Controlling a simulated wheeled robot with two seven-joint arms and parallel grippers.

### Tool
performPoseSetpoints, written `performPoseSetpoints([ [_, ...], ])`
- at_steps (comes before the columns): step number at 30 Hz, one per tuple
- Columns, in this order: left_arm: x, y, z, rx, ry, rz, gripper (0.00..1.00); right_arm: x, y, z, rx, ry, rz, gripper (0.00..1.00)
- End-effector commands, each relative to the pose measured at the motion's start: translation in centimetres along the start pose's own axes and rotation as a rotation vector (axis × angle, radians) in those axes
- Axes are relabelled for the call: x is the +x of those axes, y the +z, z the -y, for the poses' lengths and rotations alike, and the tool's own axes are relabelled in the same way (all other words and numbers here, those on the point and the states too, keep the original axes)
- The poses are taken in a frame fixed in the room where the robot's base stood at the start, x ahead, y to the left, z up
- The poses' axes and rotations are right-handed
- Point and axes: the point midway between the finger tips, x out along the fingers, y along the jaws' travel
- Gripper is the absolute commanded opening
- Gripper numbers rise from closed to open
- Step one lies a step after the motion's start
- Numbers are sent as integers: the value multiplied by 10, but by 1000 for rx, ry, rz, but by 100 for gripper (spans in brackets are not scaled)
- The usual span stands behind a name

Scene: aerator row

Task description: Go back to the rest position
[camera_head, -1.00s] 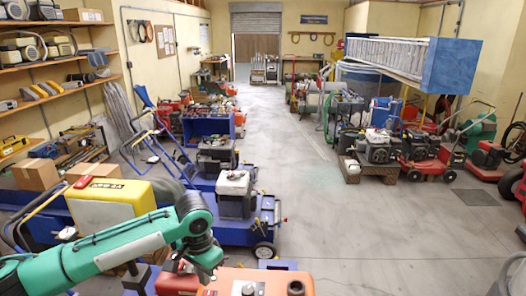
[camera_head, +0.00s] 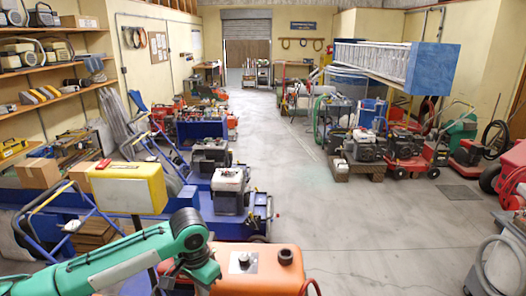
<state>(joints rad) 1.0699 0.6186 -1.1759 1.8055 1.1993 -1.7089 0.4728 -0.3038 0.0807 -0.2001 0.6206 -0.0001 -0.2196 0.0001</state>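My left arm (camera_head: 130,257), green with a pale grey section, comes in from the lower left. It bends down at a dark joint in front of the orange machine. The gripper at its end is not visible, so I cannot see whether it holds anything. My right arm and gripper are not in view.
An orange machine (camera_head: 262,262) with a black cap is close in front at the bottom centre. Blue wheeled machines (camera_head: 228,192) and a yellow box (camera_head: 127,190) stand left. A grey hose (camera_head: 490,265) is at the lower right. The middle floor (camera_head: 300,200) is clear.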

Motion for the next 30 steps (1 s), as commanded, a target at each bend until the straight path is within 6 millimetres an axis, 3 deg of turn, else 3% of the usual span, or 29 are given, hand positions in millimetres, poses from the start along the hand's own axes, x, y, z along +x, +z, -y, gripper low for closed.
performPoseSetpoints([
  [10,30,5,-43,76,51,-63,0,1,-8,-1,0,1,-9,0],
  [16,52,14,-83,121,105,-143,0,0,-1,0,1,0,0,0],
  [24,75,35,-125,116,166,-270,0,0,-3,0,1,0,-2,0],
  [30,87,57,-139,57,183,-350,0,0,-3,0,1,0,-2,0],
])
